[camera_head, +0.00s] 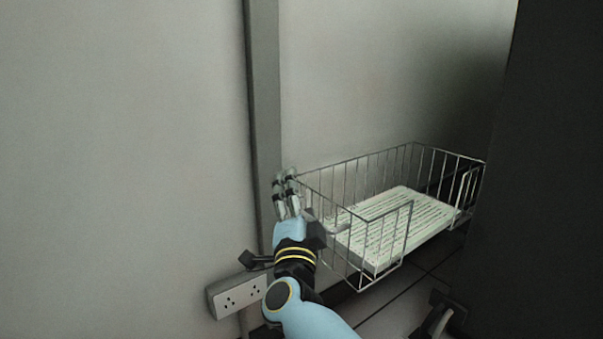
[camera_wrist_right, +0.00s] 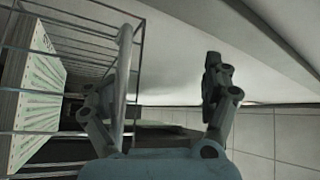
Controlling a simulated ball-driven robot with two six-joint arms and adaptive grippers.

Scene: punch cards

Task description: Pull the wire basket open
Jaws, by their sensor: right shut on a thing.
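The wire basket (camera_head: 345,182) stands at the right, its right end beside a dark panel. A stack of printed cards (camera_head: 395,225) lies in it. My right gripper (camera_head: 285,177) is at the basket's near left end, fingers pointing up along it. In the right wrist view, a thick upright bar of the wire basket (camera_wrist_right: 123,75) runs close against the left finger of my right gripper (camera_wrist_right: 160,78), which is shut on the basket; the exact contact is hard to see. The cards (camera_wrist_right: 38,95) show at the left there. My left gripper is out of view.
A dark panel (camera_head: 550,180) closes off the right side. A white socket (camera_head: 238,296) is low at the left of my arm. A grey vertical trunking (camera_head: 263,110) runs up the wall behind the gripper. The wall to the left is bare.

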